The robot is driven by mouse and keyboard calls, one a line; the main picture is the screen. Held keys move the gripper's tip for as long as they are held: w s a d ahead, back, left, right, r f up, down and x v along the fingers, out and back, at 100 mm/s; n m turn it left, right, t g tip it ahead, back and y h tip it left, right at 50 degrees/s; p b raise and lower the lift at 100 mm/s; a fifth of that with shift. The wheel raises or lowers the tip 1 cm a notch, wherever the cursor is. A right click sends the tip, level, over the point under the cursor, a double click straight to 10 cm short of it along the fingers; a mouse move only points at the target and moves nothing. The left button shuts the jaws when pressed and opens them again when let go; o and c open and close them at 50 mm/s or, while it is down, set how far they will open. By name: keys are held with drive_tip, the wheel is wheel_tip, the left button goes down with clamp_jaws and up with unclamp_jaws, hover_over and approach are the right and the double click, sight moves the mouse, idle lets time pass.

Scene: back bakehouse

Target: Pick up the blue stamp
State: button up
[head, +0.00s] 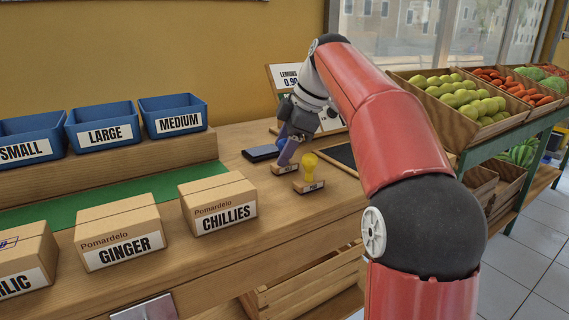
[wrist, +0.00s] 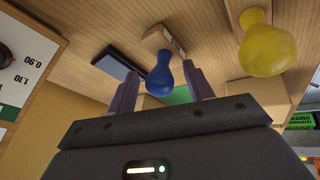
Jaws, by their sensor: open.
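The blue stamp has a rounded blue handle (wrist: 159,79) on a pale wooden base and stands on the wooden counter. In the head view its base (head: 284,169) shows, while my gripper hides most of the handle. My gripper (head: 288,153) is open and points down at the stamp. In the wrist view one finger is on each side of the blue handle, with visible gaps; nothing is held.
A yellow-handled stamp (head: 309,166) stands close by on the right. A dark flat pad (head: 262,153) lies just left. Cardboard boxes (head: 218,204) and blue bins (head: 172,114) are further left. A price board (head: 286,77) stands behind; produce crates are at right.

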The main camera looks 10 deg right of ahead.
drive_tip(key=shift+c, duration=0.4)
drive_tip(key=c, duration=1)
drive_tip(key=shift+r, duration=0.15)
